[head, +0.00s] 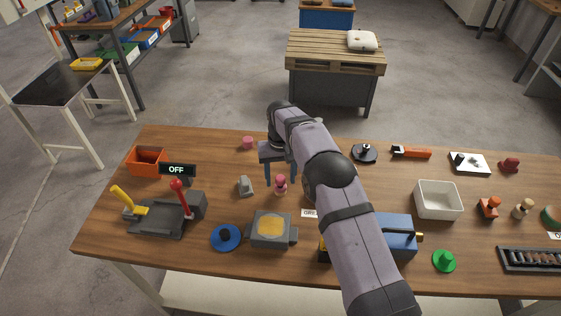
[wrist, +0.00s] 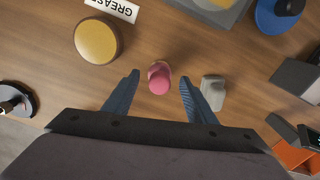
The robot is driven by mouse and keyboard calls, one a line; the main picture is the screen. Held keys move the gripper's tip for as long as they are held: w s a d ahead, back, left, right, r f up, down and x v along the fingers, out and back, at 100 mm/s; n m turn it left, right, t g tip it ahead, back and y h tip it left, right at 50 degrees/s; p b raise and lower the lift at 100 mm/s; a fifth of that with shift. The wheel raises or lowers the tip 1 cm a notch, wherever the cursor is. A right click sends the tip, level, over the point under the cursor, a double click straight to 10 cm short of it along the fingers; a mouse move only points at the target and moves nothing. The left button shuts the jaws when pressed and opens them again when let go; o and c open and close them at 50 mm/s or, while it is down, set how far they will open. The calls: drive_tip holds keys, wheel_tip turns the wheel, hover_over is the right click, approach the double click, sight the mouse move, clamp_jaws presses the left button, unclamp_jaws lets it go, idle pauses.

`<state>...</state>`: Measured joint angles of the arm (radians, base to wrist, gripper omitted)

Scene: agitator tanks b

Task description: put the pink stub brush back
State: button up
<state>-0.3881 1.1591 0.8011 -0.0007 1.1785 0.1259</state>
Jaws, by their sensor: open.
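The pink stub brush (head: 280,185) stands on the wooden table, a small pink piece with a rounded top. In the wrist view the brush (wrist: 159,77) shows from above, between the fingertips of my gripper (wrist: 159,80), with clear gaps on both sides. In the head view my gripper (head: 279,170) points down, open and empty, just behind the brush. A round pot with a yellow-brown top (wrist: 97,40) stands beside a white label (wrist: 113,8) reading GREASE; my arm hides this pot in the head view. The label (head: 308,213) is partly visible there.
A small grey block (wrist: 212,92) stands close beside one finger. A short pink cylinder (head: 248,142) is near the far edge. A grey box with a yellow top (head: 271,229), a blue disc (head: 226,237) and a lever unit (head: 165,212) stand nearer and left.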

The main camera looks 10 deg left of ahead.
sight(283, 178)
wheel_tip(283, 178, up, 10)
drive_tip(key=b, duration=0.2)
drive_tip(key=shift+d, duration=0.1)
drive_tip(key=s+d+r+m, duration=0.2)
drive_tip(key=s+d, duration=0.9)
drive_tip(key=d, duration=0.4)
drive_tip(key=s+d+f, duration=0.3)
drive_tip(key=s, duration=0.7)
drive_tip(key=s+d+f+m, duration=0.1)
drive_tip(key=s+d+f, duration=0.1)
drive_tip(key=s, duration=0.8)
drive_tip(key=shift+s+d+f, duration=0.35)
drive_tip(key=shift+d+f, duration=0.05)
drive_tip(key=shift+d, duration=0.5)
